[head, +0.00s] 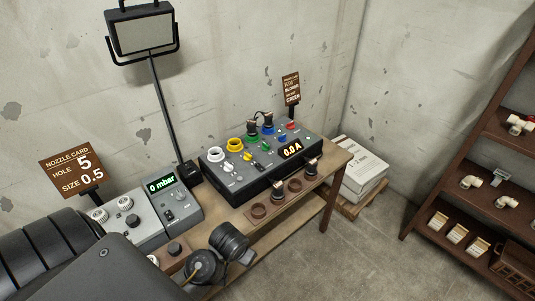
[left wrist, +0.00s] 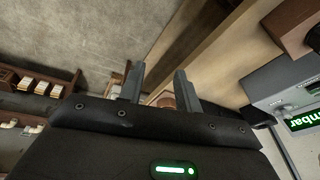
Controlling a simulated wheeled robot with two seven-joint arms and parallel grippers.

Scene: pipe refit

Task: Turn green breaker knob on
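The breaker box (head: 232,190) is a dark unit on the bench, with coloured sockets and knobs on its sloping top. In the head view a dark arm part fills the lower left. My right gripper is not in view.
A grey pressure unit (head: 150,226) reading 0 mbar stands left of the box. Black rounded equipment (head: 229,241) is at the bench front. A lamp (head: 140,34) stands behind.

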